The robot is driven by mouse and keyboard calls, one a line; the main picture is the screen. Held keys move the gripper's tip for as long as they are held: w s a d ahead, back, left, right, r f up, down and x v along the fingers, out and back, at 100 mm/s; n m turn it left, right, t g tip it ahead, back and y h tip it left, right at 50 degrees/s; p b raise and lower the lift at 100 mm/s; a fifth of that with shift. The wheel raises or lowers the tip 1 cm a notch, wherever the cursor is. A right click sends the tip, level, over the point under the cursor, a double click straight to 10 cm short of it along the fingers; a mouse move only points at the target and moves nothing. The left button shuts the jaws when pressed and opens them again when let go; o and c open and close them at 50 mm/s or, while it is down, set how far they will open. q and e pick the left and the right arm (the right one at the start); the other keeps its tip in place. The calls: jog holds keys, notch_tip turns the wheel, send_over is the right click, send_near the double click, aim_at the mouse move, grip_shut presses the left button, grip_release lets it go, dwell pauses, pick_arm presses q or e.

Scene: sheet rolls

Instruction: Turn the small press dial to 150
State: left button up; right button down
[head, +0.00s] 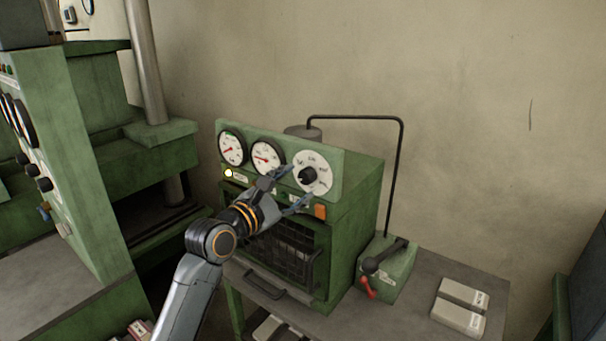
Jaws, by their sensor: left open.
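The small press (350,200) is a green box on a grey table, with two round gauges and a dial on its sloped upper panel. The dial (313,173) is a white disc with a black knob (307,175) at its centre, at the panel's right end. The numbers on the dial are too small to read. My left gripper (302,186) is open in front of the dial, its fingers spread around the knob's lower left side. I cannot tell whether it touches the knob. My right gripper is not in view.
The left gauge (232,149) and right gauge (267,157) sit beside the dial. A lit lamp (228,173) is below them. A lever box (388,262) with a red handle and labelled pale blocks (461,306) stand on the table (420,310). A larger green press (90,200) stands left.

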aim_at(303, 179)
pick_arm(q)
jog(key=shift+p+x, duration=0.3)
jog(key=shift+x, duration=1.45)
jog(key=shift+c, duration=0.2)
jog(key=shift+a, duration=0.1)
jog(key=c, duration=1.1)
